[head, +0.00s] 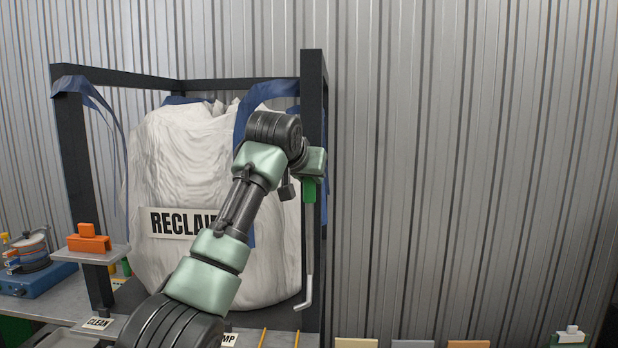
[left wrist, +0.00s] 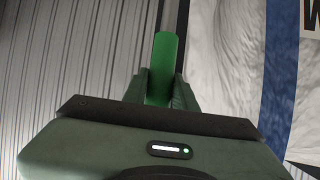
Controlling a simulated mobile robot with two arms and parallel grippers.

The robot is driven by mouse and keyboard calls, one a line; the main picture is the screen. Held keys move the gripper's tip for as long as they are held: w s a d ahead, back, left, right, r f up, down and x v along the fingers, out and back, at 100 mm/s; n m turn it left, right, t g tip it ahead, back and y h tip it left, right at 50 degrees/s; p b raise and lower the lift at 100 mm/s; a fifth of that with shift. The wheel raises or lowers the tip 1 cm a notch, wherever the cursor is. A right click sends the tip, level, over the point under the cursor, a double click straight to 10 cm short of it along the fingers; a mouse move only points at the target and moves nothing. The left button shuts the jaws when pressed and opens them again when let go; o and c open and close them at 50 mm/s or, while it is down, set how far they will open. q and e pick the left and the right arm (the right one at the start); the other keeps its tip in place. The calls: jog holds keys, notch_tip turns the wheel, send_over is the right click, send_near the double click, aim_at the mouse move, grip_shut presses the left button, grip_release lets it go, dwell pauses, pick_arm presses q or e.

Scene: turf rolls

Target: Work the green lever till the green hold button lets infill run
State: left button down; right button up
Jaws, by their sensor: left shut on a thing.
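My left gripper (head: 309,182) is shut on the green grip (head: 308,191) of a long grey rod (head: 310,250). The rod hangs down and ends in a short bent foot in front of the frame post. The left wrist view shows the same green grip (left wrist: 162,68) between the two fingers, with the grey shaft running on beyond it. I cannot tell whether this rod is the green lever or a loose tool. I cannot make out a green hold button for sure. My right gripper is not in view.
A white bulk bag with a RECLAIM sign (head: 175,223) hangs in a dark frame (head: 314,100) behind my left arm. An orange block (head: 88,243) sits on a small plate at left, near a blue device (head: 35,280). A green-and-white item (head: 570,338) is at lower right.

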pick_arm(q)
jog(key=c, duration=1.1)
grip_release()
jog(key=shift+r, duration=0.1)
jog(key=shift+s+b, duration=0.45)
jog(key=shift+b, duration=0.1)
jog(key=b+v, duration=0.3)
jog(key=v, duration=0.4)
jog(key=shift+r+b, duration=0.15)
jog(key=shift+b, duration=0.25)
